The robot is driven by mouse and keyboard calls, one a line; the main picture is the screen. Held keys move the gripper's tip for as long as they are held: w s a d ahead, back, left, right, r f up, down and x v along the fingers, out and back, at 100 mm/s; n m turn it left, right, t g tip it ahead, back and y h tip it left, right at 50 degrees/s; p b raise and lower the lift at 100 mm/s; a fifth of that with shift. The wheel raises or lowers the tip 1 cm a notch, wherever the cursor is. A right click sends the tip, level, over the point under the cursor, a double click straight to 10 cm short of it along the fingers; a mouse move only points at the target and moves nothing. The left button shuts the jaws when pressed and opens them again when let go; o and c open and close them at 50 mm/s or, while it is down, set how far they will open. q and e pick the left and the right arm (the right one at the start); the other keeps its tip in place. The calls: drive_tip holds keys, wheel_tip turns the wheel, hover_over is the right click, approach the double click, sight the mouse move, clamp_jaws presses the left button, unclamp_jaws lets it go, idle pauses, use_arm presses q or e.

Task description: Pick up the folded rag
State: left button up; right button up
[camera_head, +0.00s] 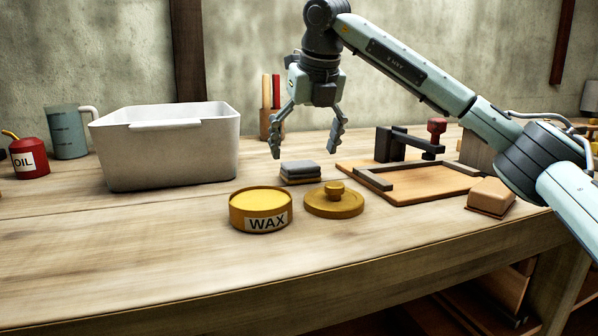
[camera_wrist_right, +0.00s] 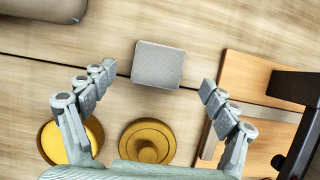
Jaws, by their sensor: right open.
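The folded rag (camera_head: 300,171) is a small grey stack of cloth lying on the wooden workbench, behind the wax tin and its lid. In the right wrist view the rag (camera_wrist_right: 158,65) shows as a light grey square, ahead of and between the fingertips. My right gripper (camera_head: 307,149) is open and empty above the rag, with its fingers pointing down and apart. In the right wrist view the open right gripper (camera_wrist_right: 157,86) has one finger on each side, neither touching the rag. My left gripper is not in view.
An open yellow wax tin (camera_head: 261,222) and its knobbed lid (camera_head: 334,204) sit in front of the rag. A white bin (camera_head: 165,183) stands left. A wooden board with a dark clamp (camera_head: 389,144) and a tan block (camera_head: 491,194) are right. A red oil can (camera_head: 29,160) stands far left.

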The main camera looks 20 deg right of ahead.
sight(301, 164)
drive_tip(key=x, duration=0.4)
drive_tip(key=shift+a+f, duration=0.1)
drive_tip(key=shift+s, duration=0.1)
drive_tip(key=shift+c, duration=0.3)
drive_tip(key=c, duration=1.2)
